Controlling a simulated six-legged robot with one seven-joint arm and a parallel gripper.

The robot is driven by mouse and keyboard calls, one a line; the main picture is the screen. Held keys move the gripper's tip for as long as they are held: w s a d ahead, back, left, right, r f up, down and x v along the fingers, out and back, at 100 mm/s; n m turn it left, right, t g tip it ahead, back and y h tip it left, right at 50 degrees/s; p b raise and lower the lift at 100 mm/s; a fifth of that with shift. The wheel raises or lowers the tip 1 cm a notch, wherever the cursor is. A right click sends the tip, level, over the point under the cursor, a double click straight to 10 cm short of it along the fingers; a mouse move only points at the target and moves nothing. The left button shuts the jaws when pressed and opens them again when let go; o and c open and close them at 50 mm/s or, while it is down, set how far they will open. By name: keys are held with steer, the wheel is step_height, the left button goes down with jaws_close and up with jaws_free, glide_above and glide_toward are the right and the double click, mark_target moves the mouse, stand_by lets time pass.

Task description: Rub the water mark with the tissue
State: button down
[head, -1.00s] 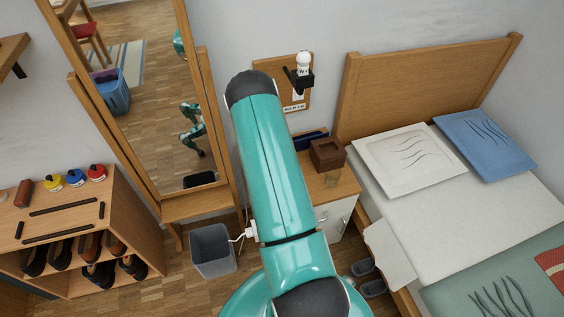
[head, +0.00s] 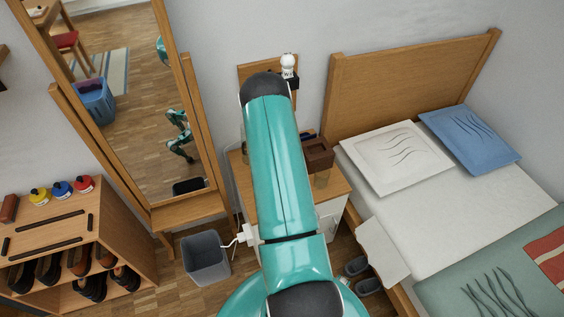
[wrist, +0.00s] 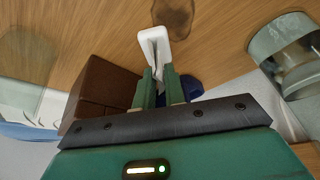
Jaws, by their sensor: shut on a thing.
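In the wrist view my gripper (wrist: 160,80) is shut on a folded white tissue (wrist: 156,46), which sticks out beyond the fingertips over a wooden top. The water mark (wrist: 174,14) is a dark, irregular stain on that wood, right by the tissue's far end. I cannot tell whether the tissue touches the wood. In the head view the wooden nightstand (head: 334,188) is partly behind my arm, which hides my gripper, the tissue and the water mark.
A brown box (head: 318,153) stands on the nightstand, close beside my gripper in the wrist view (wrist: 104,82). A clear glass vessel (wrist: 284,58) is at the right and another glass-like shape (wrist: 24,52) at the left. A bin (head: 205,258) stands on the floor.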

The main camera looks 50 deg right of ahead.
steer(key=shift+s+a, duration=0.3)
steer(key=shift+s, duration=0.3)
steer(key=shift+w+a, duration=0.65)
steer(key=shift+a, duration=0.4)
steer(key=shift+w+a, duration=0.65)
steer(key=shift+a, duration=0.45)
steer(key=shift+w+a, duration=0.65)
steer(key=shift+a, duration=0.4)
steer(key=shift+f, duration=0.1)
steer(key=shift+s+d, duration=0.1)
steer(key=shift+s+d+f, duration=0.15)
steer(key=shift+s+d, duration=0.5)
steer(key=shift+d, duration=0.25)
steer(key=shift+s+d+f, duration=0.15)
steer(key=shift+s+d, duration=0.5)
steer(key=shift+d, duration=0.2)
steer(key=shift+s+d+r, duration=0.1)
steer(key=shift+s+d, duration=0.35)
steer(key=shift+d, duration=0.25)
steer(key=shift+s+d, duration=0.4)
steer(key=shift+d, duration=0.3)
steer(key=shift+w, duration=0.1)
